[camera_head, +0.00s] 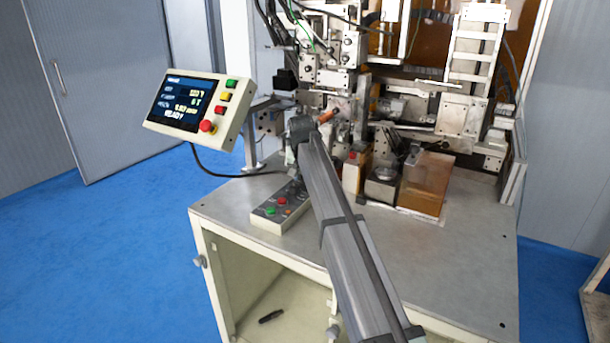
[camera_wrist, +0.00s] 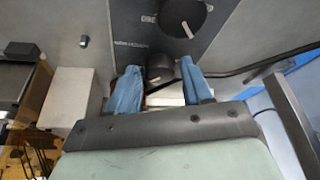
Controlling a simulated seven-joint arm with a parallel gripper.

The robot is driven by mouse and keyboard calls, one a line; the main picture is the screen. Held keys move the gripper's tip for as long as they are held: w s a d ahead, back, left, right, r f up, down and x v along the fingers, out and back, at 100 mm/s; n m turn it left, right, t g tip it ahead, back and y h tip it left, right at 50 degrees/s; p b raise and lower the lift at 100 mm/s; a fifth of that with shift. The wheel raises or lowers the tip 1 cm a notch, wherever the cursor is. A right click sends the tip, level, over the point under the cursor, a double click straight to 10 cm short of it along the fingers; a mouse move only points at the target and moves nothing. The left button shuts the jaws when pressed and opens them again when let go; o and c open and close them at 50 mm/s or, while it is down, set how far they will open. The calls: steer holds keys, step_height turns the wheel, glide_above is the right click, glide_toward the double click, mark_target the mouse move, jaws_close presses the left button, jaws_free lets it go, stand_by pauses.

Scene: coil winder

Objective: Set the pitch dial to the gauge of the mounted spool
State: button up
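In the wrist view a large black dial (camera_wrist: 180,14) with a white pointer line sits on a dark panel, partly cut off by the top edge. A smaller black knob (camera_wrist: 160,67) is below it. My gripper (camera_wrist: 160,72) has two blue fingers, apart, one on each side of the smaller knob; I cannot tell whether they touch it. The markings are too blurred to read surely, and I cannot tell which knob is the pitch dial. In the head view my gripper (camera_head: 299,130) is near the machine. A copper-coloured piece (camera_head: 327,116) beside it may be the spool.
A tilted display (camera_head: 190,102) reads READY, with coloured buttons and a red stop button at its side. A button box (camera_head: 280,206) stands on the bench (camera_head: 440,255) beneath my arm. An orange block (camera_head: 427,183) is at right. The bench's front right is clear.

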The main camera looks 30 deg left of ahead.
steer(key=shift+o, duration=0.8)
steer(key=v, duration=1.4)
steer(key=shift+f, duration=0.1)
